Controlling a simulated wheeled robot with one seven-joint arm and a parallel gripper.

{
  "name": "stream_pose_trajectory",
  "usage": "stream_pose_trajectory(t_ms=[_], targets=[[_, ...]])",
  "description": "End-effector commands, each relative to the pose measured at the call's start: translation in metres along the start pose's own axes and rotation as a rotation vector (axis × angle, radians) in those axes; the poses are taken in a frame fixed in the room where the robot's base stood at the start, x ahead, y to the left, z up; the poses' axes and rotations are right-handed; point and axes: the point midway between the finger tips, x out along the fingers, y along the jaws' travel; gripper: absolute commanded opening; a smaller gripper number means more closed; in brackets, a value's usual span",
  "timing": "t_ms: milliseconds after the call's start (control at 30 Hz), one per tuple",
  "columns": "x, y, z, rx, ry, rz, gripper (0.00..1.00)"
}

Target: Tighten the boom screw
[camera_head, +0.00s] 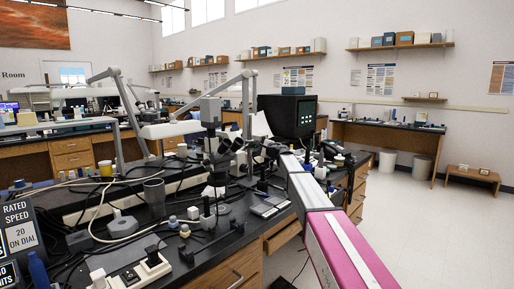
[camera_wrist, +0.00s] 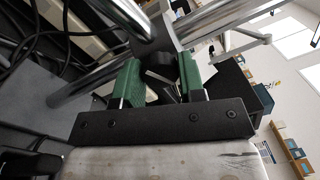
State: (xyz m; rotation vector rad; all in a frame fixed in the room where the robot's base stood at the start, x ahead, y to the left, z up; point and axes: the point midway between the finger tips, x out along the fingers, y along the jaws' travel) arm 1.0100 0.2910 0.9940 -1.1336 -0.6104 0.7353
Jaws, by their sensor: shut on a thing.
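My gripper (camera_wrist: 159,76) shows in the wrist view with its two green finger pads on either side of a small dark knob, which I take to be the boom screw (camera_wrist: 158,60). The pads are shut on it, though their contact faces are partly hidden. The knob sits by a dark clamp where shiny metal rods (camera_wrist: 200,22) of the stand meet. In the head view my pink and white arm reaches to the microscope stand (camera_head: 216,112) on the black bench; the gripper and screw are too small and cluttered to make out there.
Black cables (camera_wrist: 50,38) hang at the left in the wrist view. In the head view, a dark box-shaped device (camera_head: 287,116) stands behind the arm. Cables, a grey cup (camera_head: 154,191) and small bottles crowd the bench. The floor (camera_head: 440,220) at the right is clear.

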Motion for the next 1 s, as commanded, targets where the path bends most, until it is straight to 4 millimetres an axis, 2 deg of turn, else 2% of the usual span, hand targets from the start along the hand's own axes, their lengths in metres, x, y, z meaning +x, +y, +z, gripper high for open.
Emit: stream_pose_trajectory(t_ms=[433,1000], targets=[[-0.0004,0.0007,-0.0001,0.259,0.017,-0.005,0.13],[-0.0006,0.001,-0.0003,0.309,0.021,-0.005,0.13]])
